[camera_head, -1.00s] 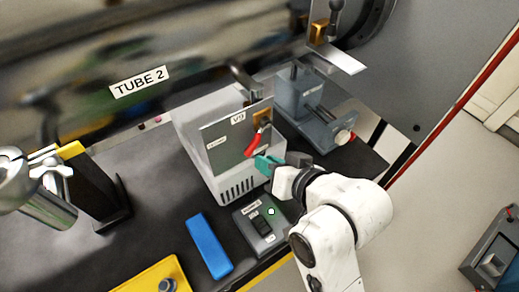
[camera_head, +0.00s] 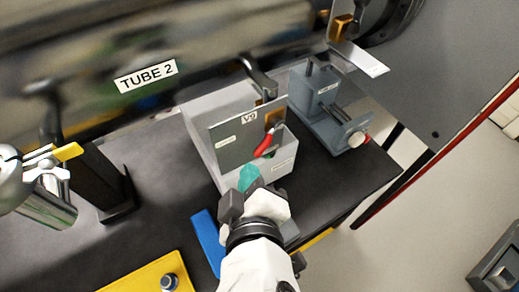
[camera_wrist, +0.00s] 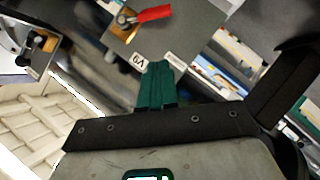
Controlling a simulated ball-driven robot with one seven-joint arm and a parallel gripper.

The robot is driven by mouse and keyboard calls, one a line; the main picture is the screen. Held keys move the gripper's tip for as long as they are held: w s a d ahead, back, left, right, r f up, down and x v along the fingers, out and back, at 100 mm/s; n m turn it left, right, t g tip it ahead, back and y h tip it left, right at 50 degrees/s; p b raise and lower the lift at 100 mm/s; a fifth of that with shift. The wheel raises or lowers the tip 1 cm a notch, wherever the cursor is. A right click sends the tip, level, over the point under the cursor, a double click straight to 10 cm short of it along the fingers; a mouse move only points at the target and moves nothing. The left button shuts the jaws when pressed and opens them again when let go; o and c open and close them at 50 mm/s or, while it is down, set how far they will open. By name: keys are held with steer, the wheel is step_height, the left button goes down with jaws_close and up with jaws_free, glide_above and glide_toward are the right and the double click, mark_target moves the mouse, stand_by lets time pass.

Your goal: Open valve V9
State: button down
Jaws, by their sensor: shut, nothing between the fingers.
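Valve V9 has a brass body (camera_head: 274,118) and a red lever handle (camera_head: 265,145) on an upright grey plate (camera_head: 233,140) marked with a V9 label (camera_head: 249,118). The handle slants down and left from the brass body. My gripper (camera_head: 249,178) has teal fingers, shut and empty, below and slightly left of the handle in the head view. In the wrist view the shut fingers (camera_wrist: 157,85) point toward the plate, near the V9 label (camera_wrist: 138,60). The red handle (camera_wrist: 154,14) shows beyond them at the top, apart from them in the picture.
A grey clamp-like device (camera_head: 330,110) stands right of the valve box. A blue block (camera_head: 207,240) and a yellow plate (camera_head: 150,275) lie on the dark bench (camera_head: 150,180). The TUBE 2 pipe (camera_head: 146,76) runs behind. A dark stand (camera_head: 100,185) is at left.

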mark_target(260, 155)
steer(key=x, duration=0.3)
steer(key=d+x, duration=0.1)
steer(key=x, duration=0.2)
steer(key=f+p+x, duration=0.1)
steer(key=x, duration=0.1)
steer(key=shift+w+d+f, duration=0.1)
steer(key=shift+w, duration=0.15)
steer(key=shift+w+d+f, duration=0.35)
steer(key=shift+w+f, duration=0.1)
steer(key=shift+f, duration=0.1)
steer(key=shift+f, duration=0.15)
